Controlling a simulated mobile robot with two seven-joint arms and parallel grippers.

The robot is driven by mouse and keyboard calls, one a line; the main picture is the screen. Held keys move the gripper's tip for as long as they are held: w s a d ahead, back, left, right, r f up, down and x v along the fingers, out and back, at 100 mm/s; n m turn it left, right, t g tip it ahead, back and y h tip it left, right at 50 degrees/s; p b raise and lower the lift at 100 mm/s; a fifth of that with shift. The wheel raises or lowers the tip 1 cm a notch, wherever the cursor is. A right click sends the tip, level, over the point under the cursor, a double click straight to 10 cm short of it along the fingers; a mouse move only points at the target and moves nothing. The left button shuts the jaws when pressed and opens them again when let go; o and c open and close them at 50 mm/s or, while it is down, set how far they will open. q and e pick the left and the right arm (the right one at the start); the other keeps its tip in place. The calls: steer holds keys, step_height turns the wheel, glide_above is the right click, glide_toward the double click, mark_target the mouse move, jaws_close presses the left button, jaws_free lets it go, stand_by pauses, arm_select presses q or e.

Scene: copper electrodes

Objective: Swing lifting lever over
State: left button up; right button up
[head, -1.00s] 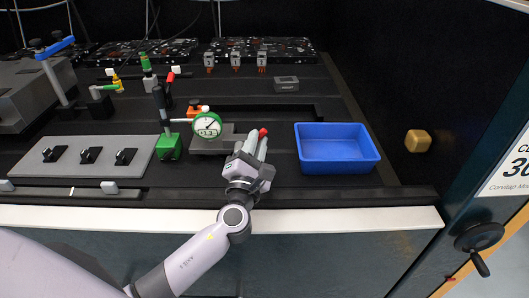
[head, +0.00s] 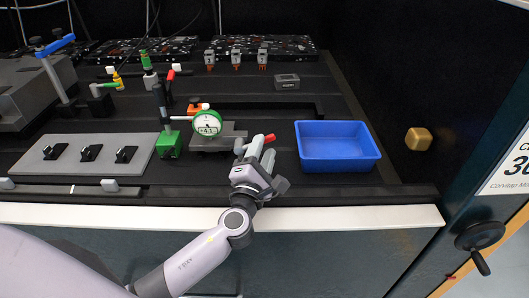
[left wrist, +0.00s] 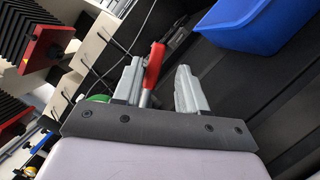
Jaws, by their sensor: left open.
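A lever with a red grip (head: 270,138) stands at the right of a grey block (head: 222,135) below the round green-rimmed dial gauge (head: 208,123). My left gripper (head: 259,153) is open at this lever, its fingers pointing away from me. In the left wrist view the red grip (left wrist: 154,66) rises between the two grey fingers (left wrist: 160,84), closer to the left one. Whether a finger touches it I cannot tell. The lever's lower end is hidden behind my gripper. My right gripper is not in view.
A blue bin (head: 338,160) stands close to the right of my gripper. A green-based gauge stand (head: 169,144) and a grey plate with black clips (head: 84,153) are to the left. A white edge strip (head: 340,219) runs along the front.

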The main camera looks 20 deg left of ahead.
arm_select(q)
steer(key=shift+s+d, duration=0.35)
steer(key=shift+s, duration=0.45)
steer(key=shift+s+d, duration=0.4)
steer(key=shift+s, duration=0.45)
steer(key=shift+s+d, duration=0.35)
steer(key=shift+s, duration=0.45)
steer(key=shift+s+f, duration=0.1)
steer(key=shift+s, duration=0.25)
steer(key=b+v, duration=0.1)
steer(key=v, duration=0.4)
steer(key=shift+s+d, duration=0.1)
steer(key=shift+s, duration=0.6)
steer(key=shift+d, duration=0.1)
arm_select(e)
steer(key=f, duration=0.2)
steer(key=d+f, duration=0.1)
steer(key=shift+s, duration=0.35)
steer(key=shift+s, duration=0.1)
